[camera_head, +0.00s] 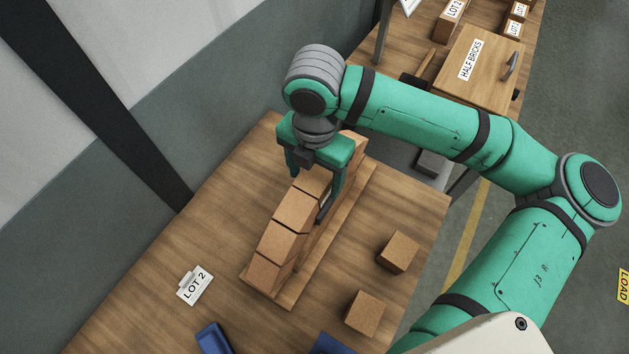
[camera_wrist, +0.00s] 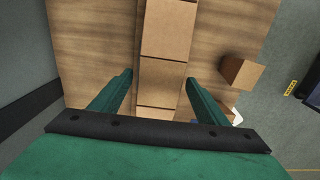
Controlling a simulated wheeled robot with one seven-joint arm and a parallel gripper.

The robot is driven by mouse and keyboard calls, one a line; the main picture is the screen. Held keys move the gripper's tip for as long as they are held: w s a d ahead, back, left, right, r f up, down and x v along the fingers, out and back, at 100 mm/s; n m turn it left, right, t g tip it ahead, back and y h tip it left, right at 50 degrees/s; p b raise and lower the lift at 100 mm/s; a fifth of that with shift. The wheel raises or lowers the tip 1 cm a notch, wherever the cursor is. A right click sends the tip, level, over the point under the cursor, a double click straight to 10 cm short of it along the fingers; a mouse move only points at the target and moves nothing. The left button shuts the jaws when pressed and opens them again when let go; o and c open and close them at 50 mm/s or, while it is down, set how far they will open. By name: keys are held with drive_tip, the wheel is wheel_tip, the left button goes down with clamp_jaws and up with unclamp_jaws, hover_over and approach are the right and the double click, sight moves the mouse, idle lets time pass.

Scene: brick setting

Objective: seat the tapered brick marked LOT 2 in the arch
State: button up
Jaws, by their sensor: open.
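The arch (camera_head: 283,226) is a row of tan bricks on a wooden base on the near table. My gripper (camera_head: 310,192) is open, its fingers on either side of the arch's upper bricks. In the wrist view the arch bricks (camera_wrist: 167,75) run between the apart fingers (camera_wrist: 158,78); I cannot tell whether the fingers touch them. No marking shows on these bricks. A brick marked LOT 2 (camera_head: 449,22) stands on the far bench. A white card reading LOT 2 (camera_head: 195,286) is on the near table, left of the arch. Part of the arch is hidden behind my gripper.
Two loose bricks (camera_head: 398,252) (camera_head: 364,313) sit right of the arch. Blue objects (camera_head: 212,338) (camera_head: 333,345) are at the bottom edge. A panel marked HALF BRICKS (camera_head: 480,70) with a handle and smaller labelled bricks (camera_head: 514,27) are on the far bench. The table's left side is mostly clear.

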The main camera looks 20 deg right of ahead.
wheel_tip(320, 180, up, 9)
drive_tip(key=shift+f, duration=0.1)
idle(0.7)
